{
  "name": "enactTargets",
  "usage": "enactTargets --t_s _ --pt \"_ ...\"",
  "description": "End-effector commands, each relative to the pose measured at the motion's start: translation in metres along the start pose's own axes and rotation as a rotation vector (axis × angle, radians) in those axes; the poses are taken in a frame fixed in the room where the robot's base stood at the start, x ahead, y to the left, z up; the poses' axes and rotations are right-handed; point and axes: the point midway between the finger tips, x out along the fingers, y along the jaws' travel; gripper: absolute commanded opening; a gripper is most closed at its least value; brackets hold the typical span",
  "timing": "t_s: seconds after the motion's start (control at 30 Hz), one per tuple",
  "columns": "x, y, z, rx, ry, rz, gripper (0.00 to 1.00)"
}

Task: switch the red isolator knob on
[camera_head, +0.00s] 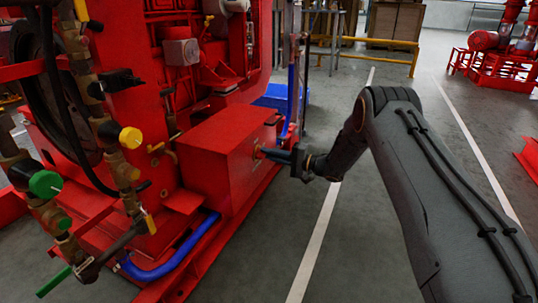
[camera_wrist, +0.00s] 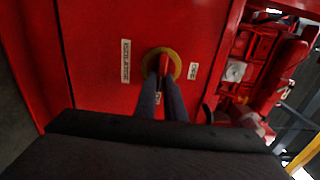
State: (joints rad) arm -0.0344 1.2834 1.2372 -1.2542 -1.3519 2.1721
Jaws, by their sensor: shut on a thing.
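The red isolator knob (camera_wrist: 163,66) sits on a round yellow plate (camera_wrist: 176,59) on the face of a red box. In the wrist view my gripper (camera_wrist: 163,84) has its two fingers on either side of the knob's handle, shut on it. A white label (camera_wrist: 125,61) lies left of the knob and a smaller one (camera_wrist: 193,71) right of it. In the head view my gripper (camera_head: 266,153) meets the right face of the red box (camera_head: 220,140). The knob is mostly hidden there by the fingers.
Brass pipework with a yellow knob (camera_head: 130,138) and a green knob (camera_head: 45,184) stands at the left. A blue hose (camera_head: 170,264) runs low along the red base. The grey floor (camera_head: 345,240) right of the machine is clear. A yellow rail (camera_head: 385,58) stands behind.

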Motion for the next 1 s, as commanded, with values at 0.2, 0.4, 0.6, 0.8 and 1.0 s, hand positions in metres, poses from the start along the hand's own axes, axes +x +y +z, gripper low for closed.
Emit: enactTargets --t_s 0.2,0.4,0.6,0.8,1.0 --pt "-0.001 0.001 0.001 0.002 0.000 0.001 0.28" --pt "-0.001 0.001 0.000 0.001 0.000 0.001 0.28" --pt "-0.017 -0.001 0.000 0.001 0.003 0.001 0.28" --pt "-0.051 -0.002 0.000 0.002 0.003 0.001 0.28" --pt "-0.074 0.000 0.000 0.002 0.002 0.001 0.28"
